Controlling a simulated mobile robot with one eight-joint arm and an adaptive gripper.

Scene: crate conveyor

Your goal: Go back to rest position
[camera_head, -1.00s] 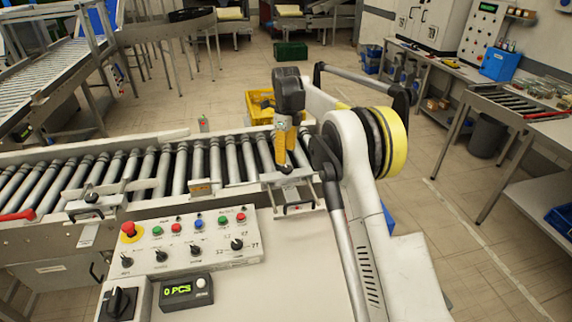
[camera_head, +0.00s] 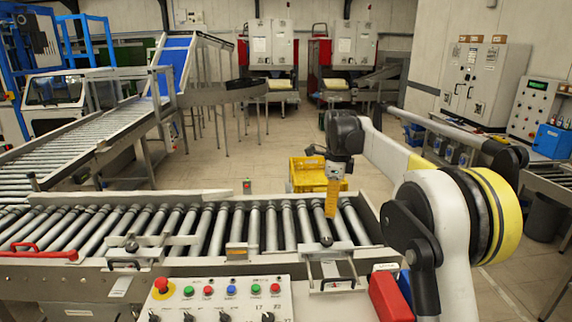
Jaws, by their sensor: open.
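My gripper (camera_head: 333,197) hangs from my arm, pointing down above the right end of the roller conveyor (camera_head: 205,227). Its yellow fingers show edge-on, so the gap between them is hard to see; they look empty and open. A small metal bracket with a dark knob (camera_head: 326,242) sits at the conveyor's near edge, just below the fingers. I cannot tell how much space lies between the fingertips and the bracket.
A yellow crate (camera_head: 310,175) stands behind the conveyor. The control panel (camera_head: 222,295) with coloured buttons is in front. A red object (camera_head: 390,296) lies beside my arm. A red handle (camera_head: 40,253) is at the left. Floor behind the conveyor is largely clear.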

